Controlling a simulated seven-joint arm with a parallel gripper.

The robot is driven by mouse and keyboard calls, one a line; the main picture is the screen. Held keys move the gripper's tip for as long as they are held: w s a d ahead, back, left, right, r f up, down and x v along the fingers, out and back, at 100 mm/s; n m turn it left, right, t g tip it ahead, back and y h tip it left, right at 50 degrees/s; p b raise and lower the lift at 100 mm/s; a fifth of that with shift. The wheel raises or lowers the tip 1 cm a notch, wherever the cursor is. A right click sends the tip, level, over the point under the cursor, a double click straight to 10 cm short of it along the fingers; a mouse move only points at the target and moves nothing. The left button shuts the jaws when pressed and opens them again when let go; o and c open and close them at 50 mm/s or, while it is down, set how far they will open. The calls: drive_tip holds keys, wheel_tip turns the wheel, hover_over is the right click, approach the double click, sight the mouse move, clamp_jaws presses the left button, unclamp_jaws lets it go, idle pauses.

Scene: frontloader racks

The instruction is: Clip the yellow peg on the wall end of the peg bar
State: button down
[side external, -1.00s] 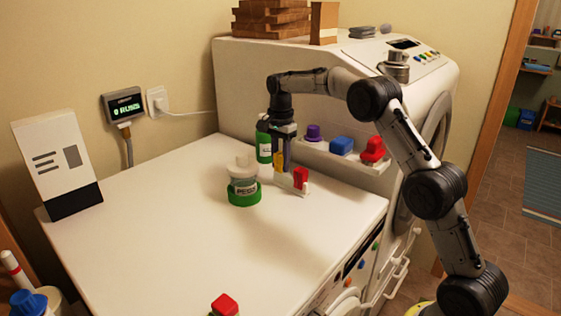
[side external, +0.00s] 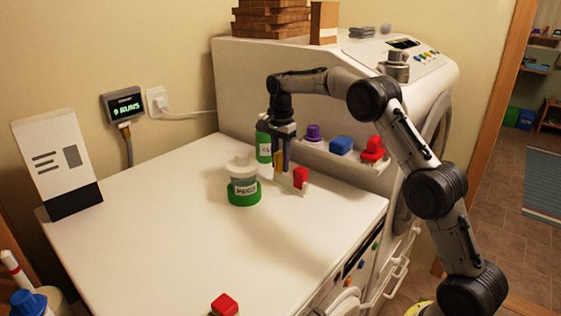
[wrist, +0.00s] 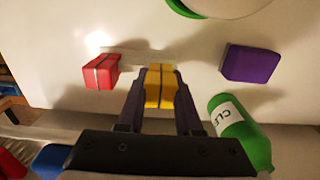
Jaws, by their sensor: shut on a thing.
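My gripper (wrist: 161,108) is shut on the yellow peg (wrist: 160,87), which sits between the two fingers in the wrist view. In the side view the gripper (side external: 282,162) points down at the left, wall-side end of the pale peg bar (side external: 291,190). The yellow peg overlaps that end of the bar (wrist: 136,55) in the wrist view; I cannot tell whether it grips the bar. A red peg (side external: 301,177) sits at the bar's other end and also shows in the wrist view (wrist: 100,71), apart from the yellow one.
A green bottle (side external: 264,140) stands behind the gripper. A purple block (wrist: 250,63) lies beside the bar in the wrist view. A shelf with coloured caps (side external: 341,145) is behind. The front white top is mostly clear.

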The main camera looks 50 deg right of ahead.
drive_tip(key=shift+f, duration=0.6)
drive_tip(key=shift+r, duration=0.1)
drive_tip(key=shift+r, duration=0.35)
idle(0.4)
drive_tip(key=shift+w+d, duration=0.1)
drive_tip(key=shift+f, duration=0.45)
idle(1.3)
drive_tip(key=shift+r, duration=0.1)
